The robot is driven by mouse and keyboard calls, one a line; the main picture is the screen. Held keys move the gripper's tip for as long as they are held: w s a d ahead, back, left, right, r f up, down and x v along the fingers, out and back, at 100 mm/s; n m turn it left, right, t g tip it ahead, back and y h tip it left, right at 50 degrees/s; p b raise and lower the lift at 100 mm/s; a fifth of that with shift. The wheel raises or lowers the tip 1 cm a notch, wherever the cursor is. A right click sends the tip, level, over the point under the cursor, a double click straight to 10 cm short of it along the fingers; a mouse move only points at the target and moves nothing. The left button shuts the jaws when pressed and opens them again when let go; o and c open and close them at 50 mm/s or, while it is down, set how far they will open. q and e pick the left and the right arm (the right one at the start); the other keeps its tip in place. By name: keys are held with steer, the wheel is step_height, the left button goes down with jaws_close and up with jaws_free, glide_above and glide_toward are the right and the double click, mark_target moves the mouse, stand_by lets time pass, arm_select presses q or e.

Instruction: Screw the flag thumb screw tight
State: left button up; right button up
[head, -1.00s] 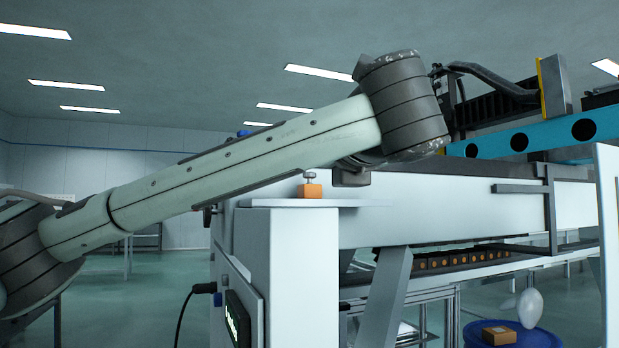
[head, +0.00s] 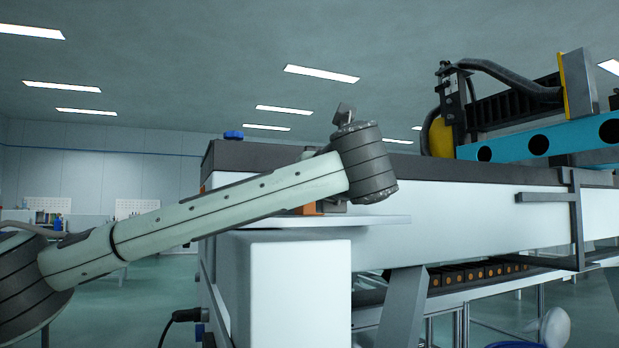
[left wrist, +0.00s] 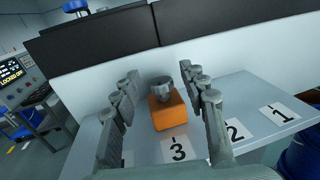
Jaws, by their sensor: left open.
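The grey flag thumb screw (left wrist: 162,86) stands upright on top of an orange block (left wrist: 167,110) on a white shelf. Whether its thread is fully down cannot be told. My left gripper (left wrist: 160,74) is open, with its fingers on either side of the screw and block, and nothing is held. In the head view my left arm crosses in front of the shelf (head: 385,221). My right gripper is not in view.
Cards marked 3 (left wrist: 179,149), 2 (left wrist: 236,130) and 1 (left wrist: 281,112) lie on the shelf. A white wall with a dark band (left wrist: 103,39) rises behind the block. A machine with a blue beam (head: 545,141) stands at the right.

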arm_select(q)
steer(key=shift+w+a, duration=0.1)
steer(key=shift+w, duration=0.2)
jaws_close()
